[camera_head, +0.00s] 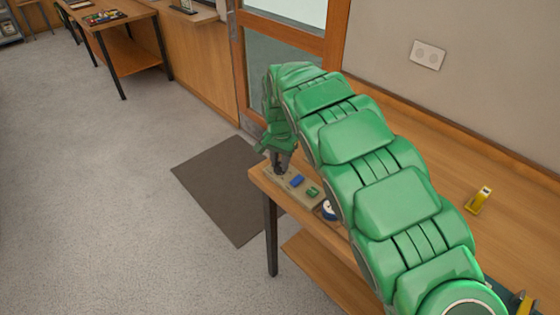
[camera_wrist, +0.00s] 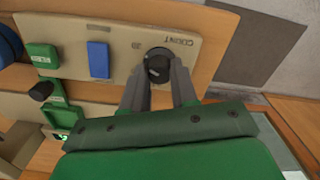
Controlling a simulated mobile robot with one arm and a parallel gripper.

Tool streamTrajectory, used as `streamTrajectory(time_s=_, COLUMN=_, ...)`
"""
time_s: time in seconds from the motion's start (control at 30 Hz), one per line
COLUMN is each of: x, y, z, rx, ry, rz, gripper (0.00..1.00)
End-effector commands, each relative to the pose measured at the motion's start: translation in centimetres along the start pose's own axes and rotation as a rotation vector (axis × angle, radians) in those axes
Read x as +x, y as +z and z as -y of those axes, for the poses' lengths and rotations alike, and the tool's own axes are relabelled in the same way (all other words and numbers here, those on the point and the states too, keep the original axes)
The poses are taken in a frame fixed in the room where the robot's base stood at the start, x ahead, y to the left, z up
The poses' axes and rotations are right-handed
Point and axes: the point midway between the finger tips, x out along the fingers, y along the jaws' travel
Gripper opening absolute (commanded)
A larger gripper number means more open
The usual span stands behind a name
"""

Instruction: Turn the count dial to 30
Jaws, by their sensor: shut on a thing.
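The count dial (camera_wrist: 158,65) is a round black knob on a beige panel (camera_wrist: 123,35) in the wrist view, beside the word COUNT, which looks upside down. A small number mark stands next to it, too blurred to read surely. My gripper (camera_wrist: 160,78) is shut on the dial, one grey finger on each side. I cannot make out the dial's setting. In the head view my gripper (camera_head: 280,168) reaches down to the panel at the table's end, and the dial is mostly hidden there.
A blue block (camera_wrist: 98,60) and a green block (camera_wrist: 42,55) sit on the panel beside the dial. A black knob (camera_wrist: 41,91) stands below them. In the head view a yellow tape dispenser (camera_head: 479,200) stands on the wooden table (camera_head: 440,165). A dark mat (camera_head: 225,190) lies on the floor.

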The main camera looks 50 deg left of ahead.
Motion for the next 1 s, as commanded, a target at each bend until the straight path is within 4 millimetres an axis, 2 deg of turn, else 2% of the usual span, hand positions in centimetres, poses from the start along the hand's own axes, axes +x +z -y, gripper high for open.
streamTrajectory(time_s=0.07, x=0.1, y=0.2, z=0.1, rx=-0.002, ry=0.002, rz=0.005, gripper=0.0)
streamTrajectory(time_s=0.1, x=0.1, y=0.3, z=0.1, rx=-0.002, ry=0.002, rz=0.005, gripper=0.29)
streamTrajectory(time_s=0.27, x=0.1, y=0.2, z=0.1, rx=-0.002, ry=0.001, rz=0.003, gripper=0.54)
streamTrajectory(time_s=0.67, x=-0.4, y=0.1, z=0.1, rx=-0.001, ry=0.0, rz=0.001, gripper=0.54)
streamTrajectory(time_s=0.87, x=-2.2, y=0.0, z=0.1, rx=-0.002, ry=-0.002, rz=-0.001, gripper=0.54)
streamTrajectory(time_s=1.0, x=-4.2, y=0.0, z=0.1, rx=-0.001, ry=-0.001, rz=0.0, gripper=0.54)
